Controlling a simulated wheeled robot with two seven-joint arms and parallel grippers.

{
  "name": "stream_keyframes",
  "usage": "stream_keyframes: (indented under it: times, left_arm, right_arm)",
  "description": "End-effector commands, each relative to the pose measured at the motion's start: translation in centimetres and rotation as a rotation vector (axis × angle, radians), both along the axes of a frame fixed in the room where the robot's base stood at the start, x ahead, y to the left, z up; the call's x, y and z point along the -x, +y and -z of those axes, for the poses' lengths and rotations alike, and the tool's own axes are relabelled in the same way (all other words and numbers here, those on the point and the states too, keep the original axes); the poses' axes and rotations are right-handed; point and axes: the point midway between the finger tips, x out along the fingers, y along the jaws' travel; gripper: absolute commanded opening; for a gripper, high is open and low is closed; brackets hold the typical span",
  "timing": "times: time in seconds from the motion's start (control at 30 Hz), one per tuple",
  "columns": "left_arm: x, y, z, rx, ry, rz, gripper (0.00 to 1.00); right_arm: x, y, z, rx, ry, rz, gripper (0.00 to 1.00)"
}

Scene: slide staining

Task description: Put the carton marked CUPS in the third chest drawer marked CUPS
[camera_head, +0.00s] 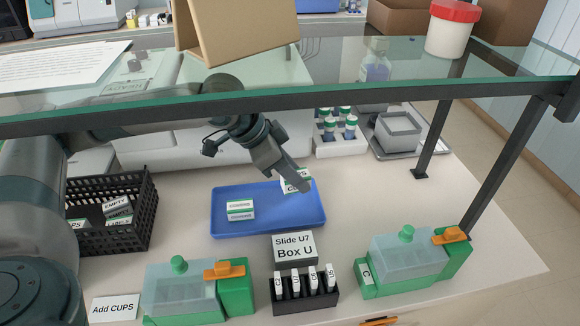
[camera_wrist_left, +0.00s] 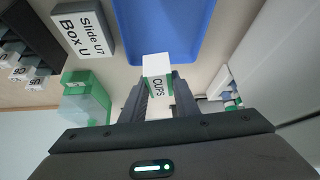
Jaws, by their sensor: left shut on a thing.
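The small white and green carton marked CUPS (camera_wrist_left: 157,66) is between the fingers of my left gripper (camera_wrist_left: 159,96) in the left wrist view. In the head view the carton (camera_head: 289,184) is partly hidden behind my left gripper (camera_head: 301,187), over the right back part of the blue tray (camera_head: 267,228). The gripper is shut on it. I cannot tell whether the carton touches the tray. The chest drawer marked CUPS does not show in either view. My right gripper is not in view.
Another carton (camera_head: 240,210) is on the tray. A black basket (camera_head: 140,225) holds several cartons at the left. Green staining boxes (camera_head: 405,262), a slide rack (camera_head: 305,300) and a Box U sign (camera_head: 294,248) stand in front. A glass shelf (camera_head: 330,75) spans above my arm.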

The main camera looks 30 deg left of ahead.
Motion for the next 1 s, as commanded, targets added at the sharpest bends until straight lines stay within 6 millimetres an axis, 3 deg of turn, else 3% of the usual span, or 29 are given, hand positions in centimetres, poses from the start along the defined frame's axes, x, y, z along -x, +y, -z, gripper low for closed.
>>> stream_keyframes:
  times: [0.3, 0.6, 1.0]
  left_arm:
    - [-0.7, -2.2, 2.7, 0.000, -0.002, -0.348, 0.06]
    - [-1.7, -3.9, 3.0, 0.000, -0.001, -0.696, 0.06]
    - [-1.9, -4.1, 2.9, 0.000, -0.001, -0.793, 0.06]
  right_arm:
    - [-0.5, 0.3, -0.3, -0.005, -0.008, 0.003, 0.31]
    - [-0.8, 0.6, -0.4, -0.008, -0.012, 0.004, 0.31]
    - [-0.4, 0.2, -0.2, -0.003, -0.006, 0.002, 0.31]
